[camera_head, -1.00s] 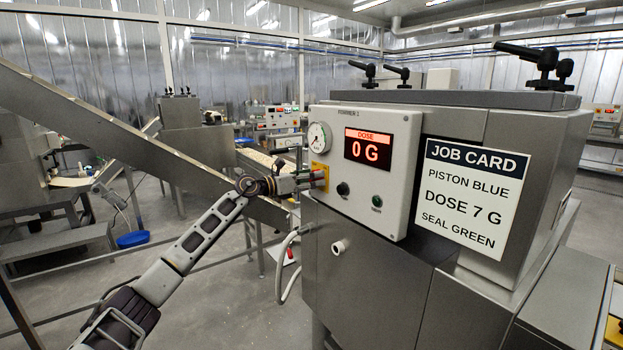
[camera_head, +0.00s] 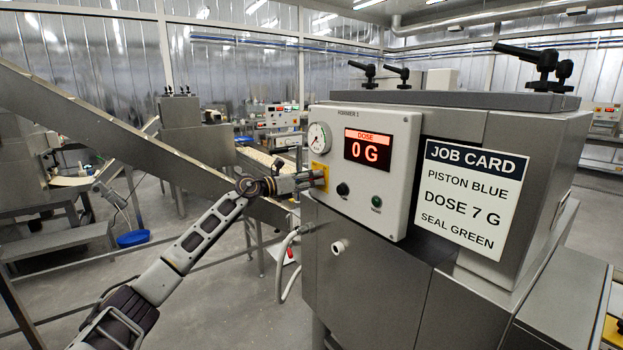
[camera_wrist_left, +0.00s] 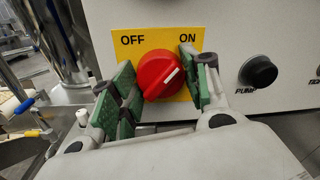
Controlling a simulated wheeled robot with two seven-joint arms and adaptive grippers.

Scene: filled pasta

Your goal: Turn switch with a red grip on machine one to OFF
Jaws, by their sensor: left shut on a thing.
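The round red switch (camera_wrist_left: 160,75) sits on a yellow plate (camera_wrist_left: 122,55) marked OFF at left and ON at right. Its white line points up and right, toward ON. My left gripper (camera_wrist_left: 161,80) has its green-padded fingers on either side of the red grip and is shut on it. In the head view my left gripper (camera_head: 314,180) reaches the yellow plate (camera_head: 321,168) on the machine's front panel, and its fingers hide the red grip there. My right gripper is not in view.
The white panel (camera_head: 400,205) carries a gauge (camera_head: 319,138), a display (camera_head: 368,149) reading DOSE 0 G, and black and green buttons. A black PUMP button (camera_wrist_left: 258,72) is right of the switch. A job card (camera_head: 470,198) is on the machine's side. A sloping metal beam (camera_head: 110,125) passes behind my arm.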

